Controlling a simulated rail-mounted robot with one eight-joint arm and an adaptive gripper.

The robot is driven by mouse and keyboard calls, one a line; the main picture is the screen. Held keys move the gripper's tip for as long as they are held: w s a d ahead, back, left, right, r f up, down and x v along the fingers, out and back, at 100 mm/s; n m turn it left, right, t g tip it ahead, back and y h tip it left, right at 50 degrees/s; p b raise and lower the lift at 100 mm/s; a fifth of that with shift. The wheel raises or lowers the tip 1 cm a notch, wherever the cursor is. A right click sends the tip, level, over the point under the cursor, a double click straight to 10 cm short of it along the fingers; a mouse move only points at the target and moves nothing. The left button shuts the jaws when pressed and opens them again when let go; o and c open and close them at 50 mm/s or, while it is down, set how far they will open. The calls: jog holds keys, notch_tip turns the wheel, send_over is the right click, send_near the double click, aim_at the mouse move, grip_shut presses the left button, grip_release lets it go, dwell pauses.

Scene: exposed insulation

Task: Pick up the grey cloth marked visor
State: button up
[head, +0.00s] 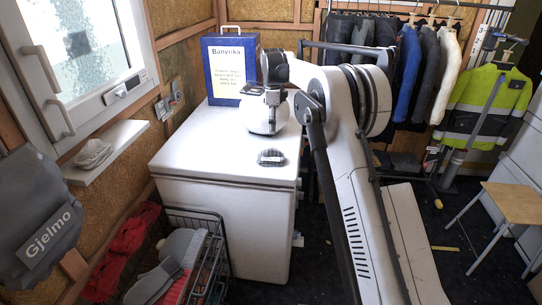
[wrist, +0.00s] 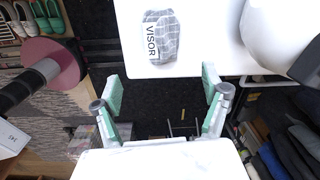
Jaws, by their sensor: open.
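The grey checked cloth (head: 271,157) lies on the white top of a chest (head: 225,135), near its front right edge. In the wrist view the cloth (wrist: 160,38) shows a white label reading VISOR and lies near the edge of the white surface. My gripper (wrist: 160,100) is open and empty, with its two green-padded fingers spread wide. In that picture the cloth appears above the gap between the fingers, apart from them. In the head view my gripper (head: 272,98) is small and partly unclear, above the chest and behind the cloth.
A white rounded object (head: 259,115) stands on the chest close to my gripper; it also shows in the wrist view (wrist: 278,32). A blue box (head: 229,68) stands at the chest's back. A wire basket (head: 213,240) stands in front. The chest's front left top is clear.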

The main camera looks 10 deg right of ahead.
aim_at(272, 156)
jog(key=f, duration=0.1)
jog(key=w+f, duration=0.1)
jog(key=f+m, duration=0.1)
jog(key=shift+w+f, duration=0.2)
jog(key=shift+w, duration=0.1)
notch_tip(272, 156, down, 8)
jog(key=shift+r+p, duration=0.1)
jog(key=shift+p, duration=0.35)
jog(key=shift+s+f+p, duration=0.15)
jog(key=shift+f+p, duration=0.1)
jog(key=shift+f, duration=1.1)
jog(key=shift+s+f+p, duration=0.15)
jog(key=shift+f+p, duration=0.05)
jog(key=shift+f, duration=1.15)
jog(key=c, duration=1.1)
jog(key=shift+o, duration=0.2)
jog(key=shift+r, duration=0.1)
